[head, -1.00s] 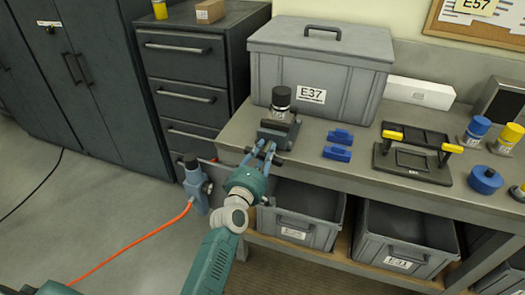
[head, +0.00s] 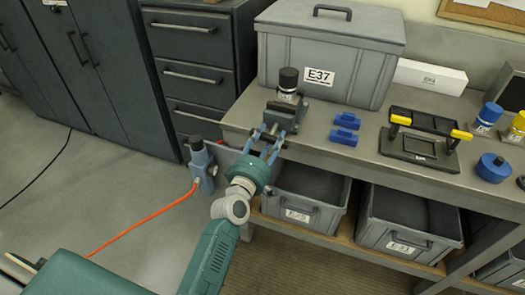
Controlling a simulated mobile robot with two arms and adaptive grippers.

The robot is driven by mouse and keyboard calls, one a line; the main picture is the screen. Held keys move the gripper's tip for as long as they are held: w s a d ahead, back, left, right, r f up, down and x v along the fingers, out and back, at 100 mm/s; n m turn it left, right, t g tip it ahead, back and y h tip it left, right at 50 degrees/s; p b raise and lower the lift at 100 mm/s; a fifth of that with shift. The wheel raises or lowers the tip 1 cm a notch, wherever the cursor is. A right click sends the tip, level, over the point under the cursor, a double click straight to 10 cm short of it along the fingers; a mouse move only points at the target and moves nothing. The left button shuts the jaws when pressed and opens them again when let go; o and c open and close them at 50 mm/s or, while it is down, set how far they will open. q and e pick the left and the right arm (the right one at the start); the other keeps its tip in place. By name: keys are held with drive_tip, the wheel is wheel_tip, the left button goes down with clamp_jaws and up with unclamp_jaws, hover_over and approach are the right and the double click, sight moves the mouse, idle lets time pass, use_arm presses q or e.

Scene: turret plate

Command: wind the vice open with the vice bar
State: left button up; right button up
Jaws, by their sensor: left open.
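The grey vice (head: 288,112) stands on the bench near its front left corner, in front of the large grey lidded box. A dark capped cylinder (head: 288,82) with a pale label stands upright at the vice. The vice's screw end and a dark bar (head: 270,131) point toward the bench's front edge; the bar shows only partly between my fingers. My left gripper (head: 268,139) comes up from below with its blue fingers spread, one on each side of the bar end. Whether a finger touches the bar, I cannot tell. My right gripper is out of view.
A black tray with yellow-ended handle (head: 420,150) and blue and yellow containers stand further right. Grey crates (head: 300,205) fill the shelf below. A blue-grey device (head: 200,165) with an orange hose is at the bench's left end.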

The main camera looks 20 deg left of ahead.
use_arm(q)
drive_tip(key=s, duration=0.8)
drive_tip(key=shift+s+r, duration=0.2)
drive_tip(key=shift+s, duration=0.2)
drive_tip(key=shift+d, duration=0.1)
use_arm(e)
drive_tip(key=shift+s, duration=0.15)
